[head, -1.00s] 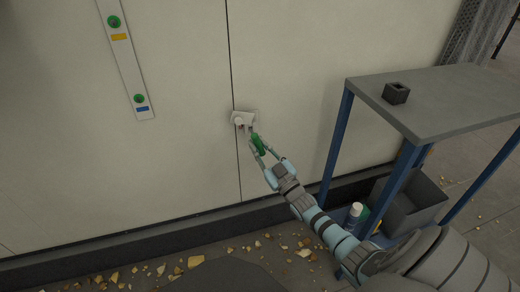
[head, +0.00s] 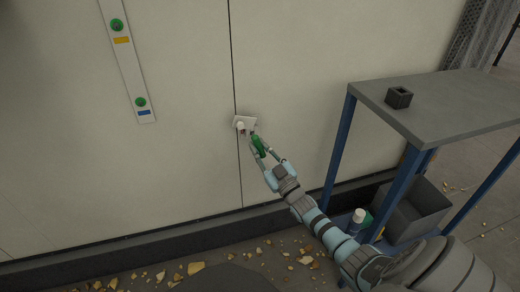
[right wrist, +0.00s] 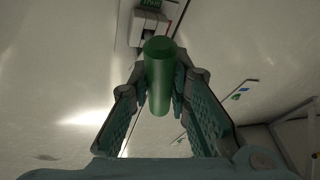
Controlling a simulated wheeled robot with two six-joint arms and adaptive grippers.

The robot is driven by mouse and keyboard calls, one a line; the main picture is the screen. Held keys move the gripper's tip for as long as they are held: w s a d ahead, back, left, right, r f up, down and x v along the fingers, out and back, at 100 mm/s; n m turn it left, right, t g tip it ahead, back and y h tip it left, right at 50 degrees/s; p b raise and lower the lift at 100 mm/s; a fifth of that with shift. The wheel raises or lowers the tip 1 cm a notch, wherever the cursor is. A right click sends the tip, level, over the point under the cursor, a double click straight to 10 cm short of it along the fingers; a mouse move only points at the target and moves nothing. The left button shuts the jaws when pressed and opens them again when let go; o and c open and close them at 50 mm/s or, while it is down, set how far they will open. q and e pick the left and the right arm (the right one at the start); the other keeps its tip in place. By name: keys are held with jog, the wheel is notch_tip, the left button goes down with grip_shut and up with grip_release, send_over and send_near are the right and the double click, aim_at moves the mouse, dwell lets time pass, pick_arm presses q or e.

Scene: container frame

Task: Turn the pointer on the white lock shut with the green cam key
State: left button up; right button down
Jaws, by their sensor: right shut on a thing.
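The white lock (head: 250,121) is mounted on the pale wall panel beside a dark vertical seam. It also shows at the top of the right wrist view (right wrist: 136,32), with a green label and a dark recess. My right gripper (head: 259,146) is just below and right of it, shut on the green cam key (head: 258,144). The key's thick green handle (right wrist: 160,80) stands between the fingers in the right wrist view. The key's working end is hidden, so I cannot tell whether it touches the lock. The pointer's position is too small to read. My left gripper is out of view.
A wall strip (head: 131,72) with two green round pieces and yellow and blue labels is on the left. A grey-topped blue-legged table (head: 450,105) stands at the right, with a small dark block (head: 398,97) on it and a grey bin (head: 415,212) below. Rubble litters the floor.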

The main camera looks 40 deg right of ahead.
jog(key=shift+w, duration=0.1)
dwell(0.6)
jog(key=shift+r, duration=0.1)
jog(key=shift+d+r+n+y+p, duration=0.15)
jog(key=shift+n+y+p, duration=0.25)
jog(key=shift+n, duration=0.2)
jog(key=n+g+p, duration=0.1)
jog(key=n+p, duration=0.1)
jog(key=n, duration=0.1)
jog(key=n+g+y+p, duration=0.1)
jog(key=n+p, duration=0.1)
jog(key=n, duration=0.1)
jog(key=r+n+g+p, duration=0.1)
jog(key=n+p, duration=0.2)
jog(key=shift+g+y, duration=0.3)
jog(key=n+g+h+p, duration=0.1)
jog(key=n+p, duration=0.2)
jog(key=p, duration=0.1)
jog(key=n+g+p, duration=0.2)
jog(key=n+p, duration=0.2)
jog(key=p, duration=0.1)
jog(key=shift+h+p, duration=0.3)
jog(key=shift+h, duration=0.1)
jog(key=shift+f+n+g+h+p, duration=0.3)
jog(key=shift+n+g+p, duration=0.15)
jog(key=shift+n, duration=0.15)
